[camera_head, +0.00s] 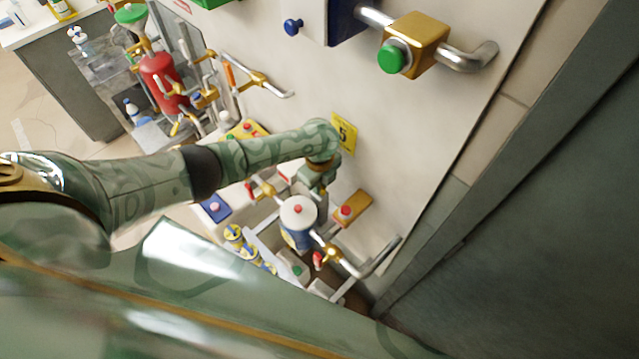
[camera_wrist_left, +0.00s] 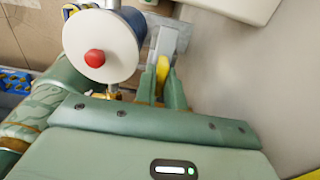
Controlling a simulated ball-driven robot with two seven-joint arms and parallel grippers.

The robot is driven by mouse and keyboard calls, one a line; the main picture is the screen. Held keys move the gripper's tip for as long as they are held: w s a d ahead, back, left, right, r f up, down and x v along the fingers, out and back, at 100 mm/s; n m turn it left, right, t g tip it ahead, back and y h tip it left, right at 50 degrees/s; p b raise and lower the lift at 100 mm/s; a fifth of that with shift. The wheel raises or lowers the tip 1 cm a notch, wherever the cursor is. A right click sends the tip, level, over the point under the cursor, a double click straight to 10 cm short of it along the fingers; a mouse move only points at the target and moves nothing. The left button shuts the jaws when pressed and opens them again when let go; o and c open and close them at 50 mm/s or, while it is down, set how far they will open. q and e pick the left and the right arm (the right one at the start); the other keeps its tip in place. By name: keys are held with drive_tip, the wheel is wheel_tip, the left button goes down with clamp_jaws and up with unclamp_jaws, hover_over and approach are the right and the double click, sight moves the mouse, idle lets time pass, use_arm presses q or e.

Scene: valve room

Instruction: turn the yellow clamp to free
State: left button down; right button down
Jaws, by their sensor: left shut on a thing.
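The yellow clamp (camera_wrist_left: 161,80) shows in the left wrist view as a narrow yellow piece between the two green fingers of my left gripper (camera_wrist_left: 162,86). The gripper is shut on it. A grey metal part lies just beyond the fingertips. In the head view my left gripper (camera_head: 317,176) points down beside the wall, just above a white round cap with a red knob. There I cannot make out the clamp; my gripper and wrist cover that spot. How far the clamp is turned is hard to tell. My right gripper is not in view.
The white round cap (camera_wrist_left: 100,46) with its red knob is close left of my fingers. In the head view, pipes with a brass fitting (camera_head: 343,260) lie below right. A yellow sign (camera_head: 344,132) is on the wall. A red cylinder (camera_head: 163,82) stands back left.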

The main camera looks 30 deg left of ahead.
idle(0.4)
use_arm(q)
drive_tip(key=c, duration=1.5)
unclamp_jaws()
wheel_tip(320, 180, up, 16)
drive_tip(key=p, duration=0.5)
drive_tip(key=shift+r, duration=0.2)
